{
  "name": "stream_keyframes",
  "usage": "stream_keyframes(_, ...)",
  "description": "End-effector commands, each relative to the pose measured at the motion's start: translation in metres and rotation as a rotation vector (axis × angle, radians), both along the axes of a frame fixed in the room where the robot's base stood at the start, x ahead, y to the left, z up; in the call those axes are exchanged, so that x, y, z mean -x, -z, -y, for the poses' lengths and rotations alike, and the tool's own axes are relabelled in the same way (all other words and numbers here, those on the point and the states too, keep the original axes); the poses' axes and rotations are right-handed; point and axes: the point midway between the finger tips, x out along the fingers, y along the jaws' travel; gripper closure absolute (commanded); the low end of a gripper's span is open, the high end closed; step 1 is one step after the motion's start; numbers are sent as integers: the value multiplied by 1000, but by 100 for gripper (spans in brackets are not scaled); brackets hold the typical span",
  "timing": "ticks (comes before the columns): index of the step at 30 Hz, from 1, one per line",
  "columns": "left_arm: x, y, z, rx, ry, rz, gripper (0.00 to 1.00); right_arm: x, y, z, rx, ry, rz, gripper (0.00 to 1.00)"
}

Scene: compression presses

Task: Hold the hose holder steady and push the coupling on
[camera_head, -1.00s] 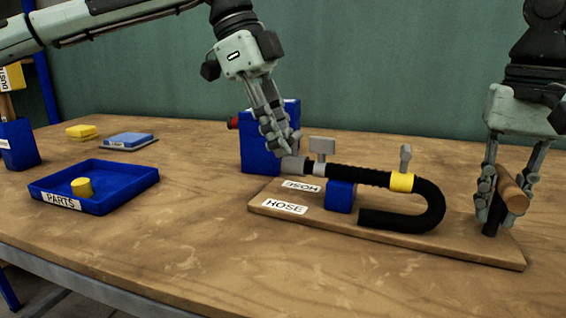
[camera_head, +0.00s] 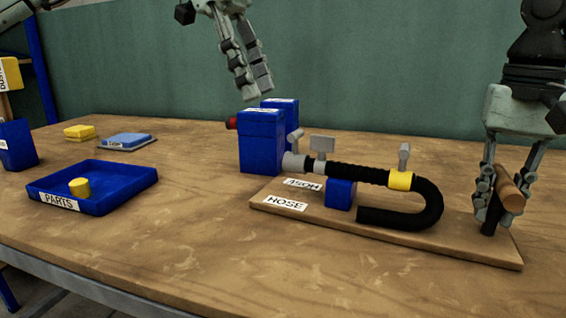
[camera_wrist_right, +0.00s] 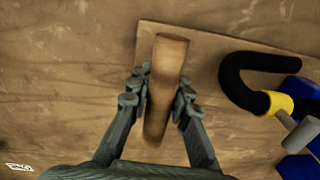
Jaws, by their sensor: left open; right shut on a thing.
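The hose holder is a wooden board (camera_head: 400,240) labelled HOSE, with a blue block (camera_head: 340,194) under a black hose (camera_head: 432,212) bent in a U. A grey coupling (camera_head: 293,161) is at the hose's left end, beside the blue box (camera_head: 262,150); I cannot tell how far it is pushed on. My left gripper (camera_head: 256,93) is open and empty, above and behind the coupling. My right gripper (camera_head: 503,204) is shut on the brown upright handle (camera_head: 511,191) at the board's right end. The right wrist view shows the handle (camera_wrist_right: 165,85) between both fingers.
A blue PARTS tray (camera_head: 115,172) with a yellow cylinder (camera_head: 79,187) stands at left. Behind it lie a blue-grey pad (camera_head: 127,140) and a yellow block (camera_head: 80,132). The table front is clear. A green wall (camera_head: 380,70) stands behind.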

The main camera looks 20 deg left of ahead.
Motion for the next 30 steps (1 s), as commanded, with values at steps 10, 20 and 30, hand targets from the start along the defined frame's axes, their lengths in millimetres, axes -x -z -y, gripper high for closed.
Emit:
stream_keyframes(10,0,-25,-10,-1,1,0,58,0,0,0,0,4,1,100)
stream_keyframes(20,0,-25,-10,0,1,0,58,0,0,0,0,3,1,64)
stream_keyframes(30,0,-25,-10,0,1,0,58,0,-1,0,0,1,0,57)
